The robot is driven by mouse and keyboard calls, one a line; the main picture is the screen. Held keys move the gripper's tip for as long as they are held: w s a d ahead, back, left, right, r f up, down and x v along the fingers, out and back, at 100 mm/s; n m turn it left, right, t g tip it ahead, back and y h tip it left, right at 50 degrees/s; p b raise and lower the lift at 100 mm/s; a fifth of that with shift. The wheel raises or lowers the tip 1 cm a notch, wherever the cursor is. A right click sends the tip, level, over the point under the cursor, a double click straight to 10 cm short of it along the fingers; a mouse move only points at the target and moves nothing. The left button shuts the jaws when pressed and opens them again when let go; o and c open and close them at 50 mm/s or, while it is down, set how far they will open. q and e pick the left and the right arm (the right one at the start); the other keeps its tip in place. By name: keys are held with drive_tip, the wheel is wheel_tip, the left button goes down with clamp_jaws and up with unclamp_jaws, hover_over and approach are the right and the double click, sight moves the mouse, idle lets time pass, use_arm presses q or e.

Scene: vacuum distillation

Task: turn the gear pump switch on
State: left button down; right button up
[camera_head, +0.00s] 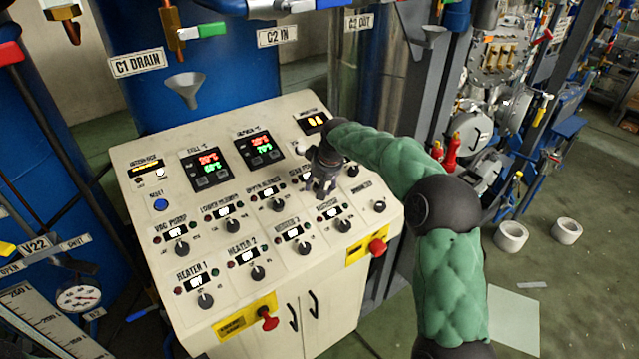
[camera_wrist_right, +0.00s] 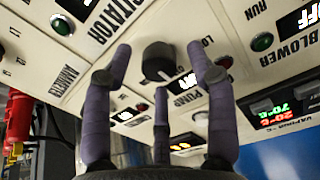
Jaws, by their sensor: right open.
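The gear pump switch is a black round knob (camera_wrist_right: 158,60) on the cream control panel, seen upside down in the right wrist view. Part of a label reading PUMP and a lit display (camera_wrist_right: 188,83) are beside it. My left gripper is not in view.
Red emergency buttons (camera_head: 377,247) (camera_head: 268,319) stick out of the panel's front. Blue columns (camera_head: 160,65) stand behind. Open floor lies to the right.

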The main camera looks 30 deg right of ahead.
drive_tip(key=shift+f, duration=0.1)
drive_tip(key=c, duration=1.1)
drive_tip(key=shift+w+m, duration=0.1)
drive_tip(key=shift+m, duration=0.3)
drive_tip(key=shift+c, duration=0.2)
drive_tip(key=shift+r+m, duration=0.2)
drive_tip(key=shift+m, duration=0.3)
drive_tip(key=m, duration=0.4)
drive_tip(key=shift+d, duration=0.1)
drive_tip(key=m, duration=0.6)
drive_tip(key=shift+r+p, duration=0.1)
drive_tip(key=shift+p, duration=0.2)
drive_tip(key=shift+m, duration=0.3)
